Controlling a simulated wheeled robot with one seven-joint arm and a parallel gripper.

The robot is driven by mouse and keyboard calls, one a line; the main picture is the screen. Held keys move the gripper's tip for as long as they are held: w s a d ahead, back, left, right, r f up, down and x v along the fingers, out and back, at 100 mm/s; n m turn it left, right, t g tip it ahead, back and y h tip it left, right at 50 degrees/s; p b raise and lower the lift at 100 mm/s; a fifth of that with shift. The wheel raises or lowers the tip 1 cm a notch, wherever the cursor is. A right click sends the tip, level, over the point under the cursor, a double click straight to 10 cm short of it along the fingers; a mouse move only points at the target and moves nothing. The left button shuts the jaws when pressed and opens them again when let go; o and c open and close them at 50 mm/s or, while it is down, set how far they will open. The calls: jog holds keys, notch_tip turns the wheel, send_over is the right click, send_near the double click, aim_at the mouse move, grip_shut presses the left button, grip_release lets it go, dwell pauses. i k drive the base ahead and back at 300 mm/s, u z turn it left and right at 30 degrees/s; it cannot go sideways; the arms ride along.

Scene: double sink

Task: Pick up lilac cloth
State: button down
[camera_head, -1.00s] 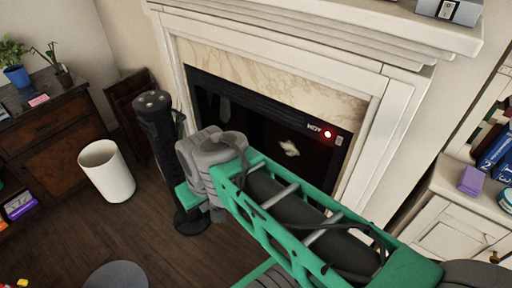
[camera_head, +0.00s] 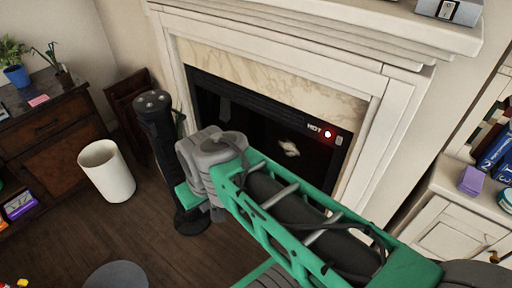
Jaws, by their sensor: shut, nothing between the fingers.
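A small lilac thing (camera_head: 472,180), which looks like a folded cloth, lies on top of the white cabinet at the right edge of the head view. It is small in the picture, so I cannot be sure of its material. My green and grey arm reaches from the lower right to the middle of the view, in front of the fireplace and well left of the lilac thing. My gripper does not show in this view.
The white fireplace (camera_head: 375,150) has a dark front with a red light. Blue books (camera_head: 495,150) and a teal-rimmed round thing (camera_head: 506,200) stand near the lilac thing. A white bin (camera_head: 107,171) and a dark wooden cabinet (camera_head: 55,140) are at the left.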

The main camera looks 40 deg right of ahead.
aim_at(471, 179)
jog(key=z, duration=3.15)
